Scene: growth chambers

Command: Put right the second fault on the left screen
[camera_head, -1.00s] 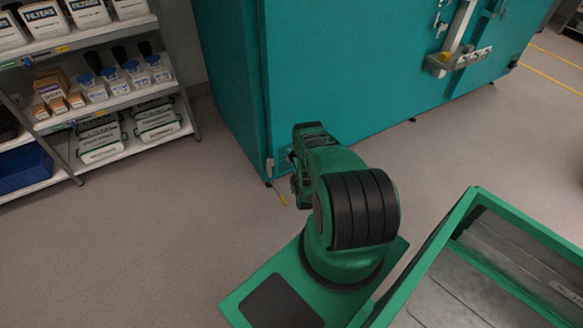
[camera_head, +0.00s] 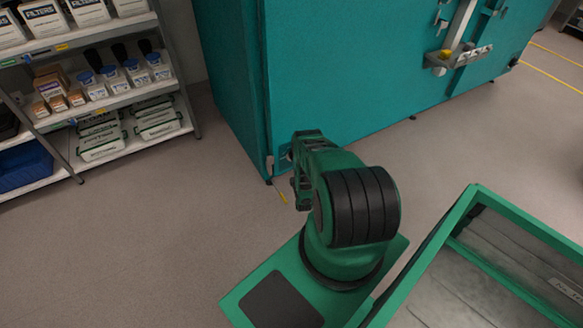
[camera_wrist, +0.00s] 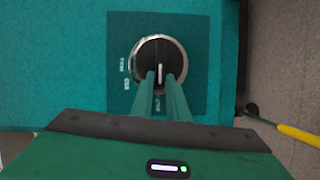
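A round black knob (camera_wrist: 147,49) with a silver ring and a white pointer line sits on a dark teal plate (camera_wrist: 195,35) in the wrist view. White lettering stands left of the knob and below it, too small to read. My gripper (camera_wrist: 161,76) has its two green fingers close together at the knob's lower half, one on each side of the pointer. Whether they press on the knob's ridge cannot be told. In the head view my arm reaches the low near corner of the teal chamber (camera_head: 330,70), and the fingertips are hidden. No screen is in view.
A yellow-handled tool (camera_wrist: 298,134) shows right of the plate in the wrist view, near the chamber's corner. A shelf rack (camera_head: 110,90) with bottles and boxes stands at the left, with a blue bin (camera_head: 25,168) low on it.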

